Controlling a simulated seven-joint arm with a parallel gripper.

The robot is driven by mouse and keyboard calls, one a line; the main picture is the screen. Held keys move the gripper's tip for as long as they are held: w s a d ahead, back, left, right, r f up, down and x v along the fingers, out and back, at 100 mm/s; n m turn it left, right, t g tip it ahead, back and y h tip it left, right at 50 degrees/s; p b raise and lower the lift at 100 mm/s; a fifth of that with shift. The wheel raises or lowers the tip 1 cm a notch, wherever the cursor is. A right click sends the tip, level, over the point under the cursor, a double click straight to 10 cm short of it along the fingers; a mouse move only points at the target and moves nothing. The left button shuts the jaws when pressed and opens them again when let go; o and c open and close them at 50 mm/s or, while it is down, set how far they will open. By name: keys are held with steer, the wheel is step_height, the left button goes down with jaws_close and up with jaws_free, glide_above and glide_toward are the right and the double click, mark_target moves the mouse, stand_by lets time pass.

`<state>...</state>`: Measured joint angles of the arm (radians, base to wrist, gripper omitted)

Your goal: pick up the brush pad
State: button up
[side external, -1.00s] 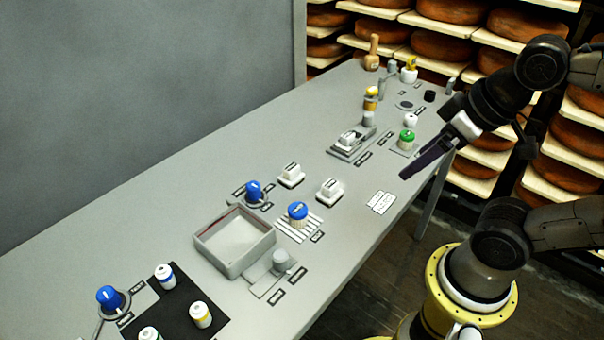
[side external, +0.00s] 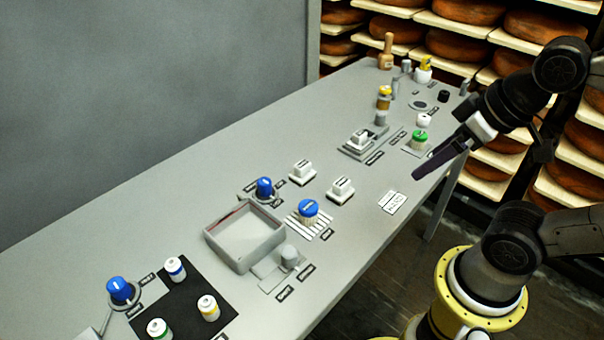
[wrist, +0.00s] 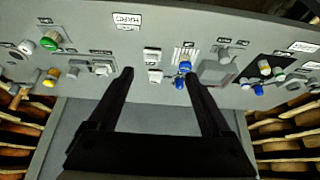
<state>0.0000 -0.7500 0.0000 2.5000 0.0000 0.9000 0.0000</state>
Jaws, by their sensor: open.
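My gripper (side external: 416,177) is open and empty, held in the air by the table's right edge in the side view. Its two fingers show spread apart in the wrist view (wrist: 159,76). Two small white blocks with dark-lettered tops, one (side external: 302,171) and another (side external: 341,189), stand on the table apart from the gripper. They also show between or just beyond the fingertips in the wrist view, one farther (wrist: 152,54) and one nearer (wrist: 155,76). A third white block (side external: 360,138) sits in a grey holder. The lettering is too small to tell which is the brush pad.
A blue-topped round brush-like piece (side external: 308,209) stands on a striped mat near the white blocks. An open grey tray (side external: 243,258) and a black mat (side external: 178,297) with small bottles lie toward the front. A green-topped jar (side external: 420,137) stands behind the gripper. The table's left side is clear.

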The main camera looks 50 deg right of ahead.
steer(key=shift+o, duration=0.8)
